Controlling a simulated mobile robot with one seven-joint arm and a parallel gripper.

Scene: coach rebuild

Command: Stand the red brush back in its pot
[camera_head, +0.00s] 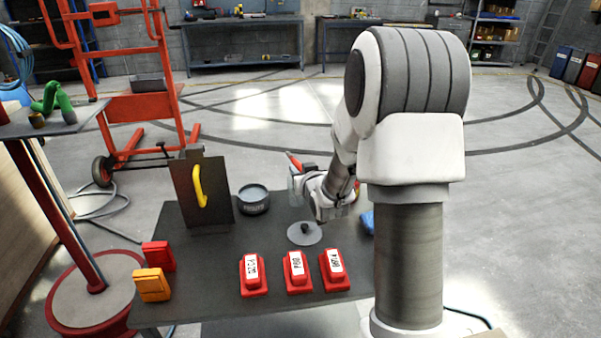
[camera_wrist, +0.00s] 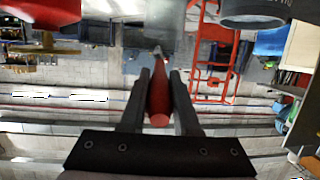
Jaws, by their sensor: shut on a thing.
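The red brush (camera_wrist: 158,100) is clamped between the two fingers of my gripper (camera_wrist: 160,75) in the wrist view. Its thick rounded end faces the camera and its narrow grey tip points away. In the head view, its red handle (camera_head: 293,160) sticks up and leans left beside my gripper (camera_head: 306,178). A grey-blue vessel (camera_head: 295,187), perhaps the pot, shows just below the brush, partly hidden by my gripper. A grey form (camera_wrist: 150,22) lies beyond the brush tip in the wrist view. I cannot tell whether they touch.
A black tin (camera_head: 254,202) stands left of my gripper on the dark table (camera_head: 215,270). A dark upright panel with a yellow handle (camera_head: 200,187) is farther left. Red labelled blocks (camera_head: 297,272) line the front. A grey disc (camera_head: 305,235) lies below my gripper.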

